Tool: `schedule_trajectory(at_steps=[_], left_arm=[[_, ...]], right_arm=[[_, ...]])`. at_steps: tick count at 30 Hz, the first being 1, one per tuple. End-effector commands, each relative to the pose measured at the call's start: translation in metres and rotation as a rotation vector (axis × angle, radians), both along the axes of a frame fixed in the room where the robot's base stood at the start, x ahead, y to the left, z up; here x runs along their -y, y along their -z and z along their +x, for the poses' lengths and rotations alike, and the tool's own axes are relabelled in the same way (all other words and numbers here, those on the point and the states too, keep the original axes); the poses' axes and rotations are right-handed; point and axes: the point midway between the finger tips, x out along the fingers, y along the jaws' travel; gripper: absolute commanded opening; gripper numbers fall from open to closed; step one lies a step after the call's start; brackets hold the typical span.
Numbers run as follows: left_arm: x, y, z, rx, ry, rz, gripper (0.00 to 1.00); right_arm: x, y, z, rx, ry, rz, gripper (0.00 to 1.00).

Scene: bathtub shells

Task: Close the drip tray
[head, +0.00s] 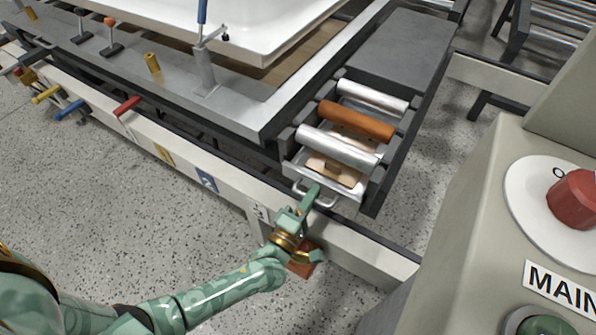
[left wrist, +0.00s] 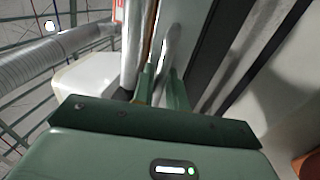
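The drip tray (head: 346,198) is a grey metal tray under the rollers in the head view. Its front end sticks out past the nearest roller, and a pale bar handle (head: 327,204) is on that end. Wooden-coloured patches show inside it. My left gripper (head: 313,190) is at the handle, its green fingers overlapping the bar in the picture. My right gripper is not in view.
Two silver rollers (head: 338,147) and an orange-brown roller (head: 356,121) lie above the tray. A white rail (head: 235,187) runs along the front. A white tub shell (head: 235,30) stands at upper left. A control box with a red knob (head: 574,199) fills the right side.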

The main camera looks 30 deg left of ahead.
Motion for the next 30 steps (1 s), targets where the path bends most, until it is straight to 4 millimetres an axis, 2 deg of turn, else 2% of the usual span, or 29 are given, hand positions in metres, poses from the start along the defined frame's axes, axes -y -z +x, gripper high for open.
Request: schedule_trajectory(at_steps=[1, 5, 12, 18, 24, 30], left_arm=[[0.0, 0.0, -0.006, -0.002, 0.001, 0.001, 0.15], [-0.001, 0.003, -0.032, -0.003, 0.002, 0.002, 0.15], [-0.003, 0.016, -0.098, -0.003, 0.001, 0.0, 0.15], [-0.005, 0.025, -0.14, -0.004, 0.001, 0.001, 0.15], [-0.005, 0.029, -0.157, -0.003, 0.001, 0.0, 0.15], [-0.005, 0.03, -0.159, -0.002, 0.001, 0.0, 0.15]], right_arm=[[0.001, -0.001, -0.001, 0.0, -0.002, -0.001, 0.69], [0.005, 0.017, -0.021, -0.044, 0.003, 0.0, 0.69], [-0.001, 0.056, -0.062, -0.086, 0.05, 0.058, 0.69], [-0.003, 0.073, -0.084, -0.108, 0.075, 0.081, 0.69], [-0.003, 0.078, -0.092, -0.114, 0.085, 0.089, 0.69], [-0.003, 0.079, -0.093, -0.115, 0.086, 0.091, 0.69]])
